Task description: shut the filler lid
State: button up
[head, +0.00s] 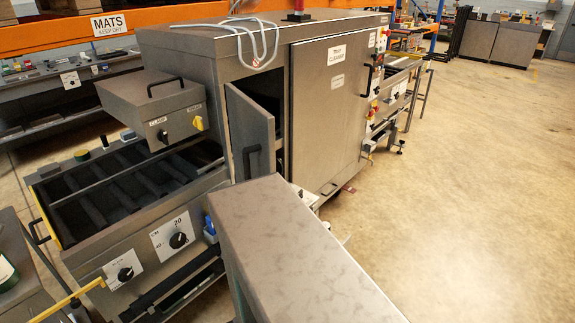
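No part is marked as the filler lid, and I cannot tell for sure which one it is. The tray cleaner (318,115) is a large grey metal cabinet with its big front door closed. On its left end, a narrow grey door (250,137) with a black handle stands ajar, showing a dark gap beside it. Left of that, a grey box (152,100) with a black top handle and a yellow knob sits above the open roller section. My gripper is not in view.
A long grey metal block (290,250) fills the lower middle foreground and hides what is behind it. The roller section (85,255) has dials on its front. A cable (250,40) lies on the cabinet top. Open floor (470,200) lies to the right.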

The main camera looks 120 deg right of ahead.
aim_at(279, 167)
jog(key=u, duration=0.1)
jog(key=k, duration=1.3)
jog(key=z, duration=2.1)
jog(key=k, duration=0.25)
jog(key=z, duration=2.25)
